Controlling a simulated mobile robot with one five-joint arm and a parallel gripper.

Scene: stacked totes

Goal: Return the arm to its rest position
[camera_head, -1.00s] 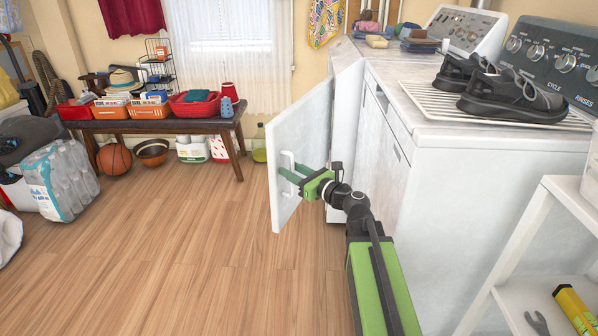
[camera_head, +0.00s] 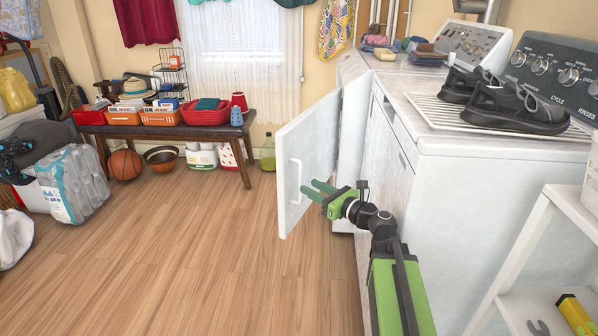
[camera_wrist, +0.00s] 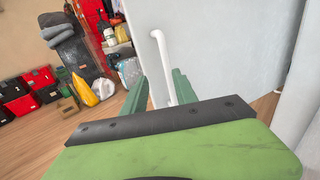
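My gripper (camera_head: 309,187) is at the end of my outstretched arm, in front of the open white door (camera_head: 312,150). Its two green fingers are apart with nothing held between them. The door's white bar handle (camera_head: 295,181) is just left of the fingertips in the head view, with a small gap. In the wrist view the handle (camera_wrist: 160,52) stands beyond and between the open fingers (camera_wrist: 160,82). The door hangs ajar from the white appliance at right.
The white appliance (camera_head: 450,180) with black shoes (camera_head: 515,108) on top stands close right of my arm. A white shelf (camera_head: 533,225) is at front right. A bench (camera_head: 250,135) with bins and a basketball (camera_head: 125,164) stand far left. Wood floor (camera_head: 200,260) is clear.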

